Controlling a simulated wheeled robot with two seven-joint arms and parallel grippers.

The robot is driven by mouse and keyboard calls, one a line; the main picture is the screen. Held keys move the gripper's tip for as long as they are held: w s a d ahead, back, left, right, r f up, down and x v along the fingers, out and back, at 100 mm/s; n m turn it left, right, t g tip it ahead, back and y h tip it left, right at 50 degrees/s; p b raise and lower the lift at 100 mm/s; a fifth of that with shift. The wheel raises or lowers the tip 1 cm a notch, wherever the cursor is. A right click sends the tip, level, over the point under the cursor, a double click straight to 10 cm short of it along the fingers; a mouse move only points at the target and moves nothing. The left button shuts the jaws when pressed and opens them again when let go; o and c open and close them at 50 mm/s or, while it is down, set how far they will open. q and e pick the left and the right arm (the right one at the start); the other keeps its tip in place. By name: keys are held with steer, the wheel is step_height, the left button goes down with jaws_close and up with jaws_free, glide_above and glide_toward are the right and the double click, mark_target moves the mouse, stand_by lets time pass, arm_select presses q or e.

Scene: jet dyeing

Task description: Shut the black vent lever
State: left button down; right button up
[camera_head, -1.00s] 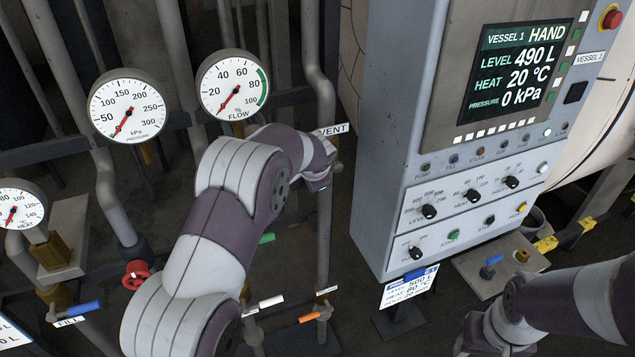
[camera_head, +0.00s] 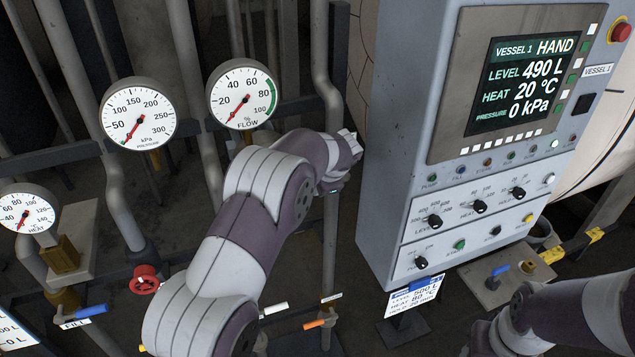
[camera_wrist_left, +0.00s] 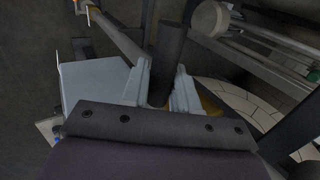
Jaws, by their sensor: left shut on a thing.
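The black vent lever (camera_wrist_left: 170,62) shows in the left wrist view as a dark round bar between the two pale fingers. My left gripper (camera_wrist_left: 160,88) is shut on it, one finger on each side. In the head view my left gripper (camera_head: 348,148) is by the upright pipe, left of the control cabinet. There the lever and its label are hidden behind my gripper and wrist. My right arm shows at the lower right of the head view, but its fingertips cannot be made out.
The grey control cabinet (camera_head: 400,180) stands close to the right of my left gripper. The flow gauge (camera_head: 242,94) and pressure gauge (camera_head: 139,111) are to its left. Below are a red handwheel (camera_head: 144,280), a white-handled lever (camera_head: 274,309) and an orange-handled lever (camera_head: 314,324).

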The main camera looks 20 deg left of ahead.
arm_select(q)
steer(key=c, duration=1)
jaws_free()
steer(key=shift+w+r, duration=0.1)
steer(key=shift+r, duration=0.1)
steer(key=shift+d, duration=0.1)
steer(key=shift+d+r, duration=0.1)
steer(key=b+v, duration=0.2)
steer(key=v, duration=1)
steer(key=shift+r, duration=0.2)
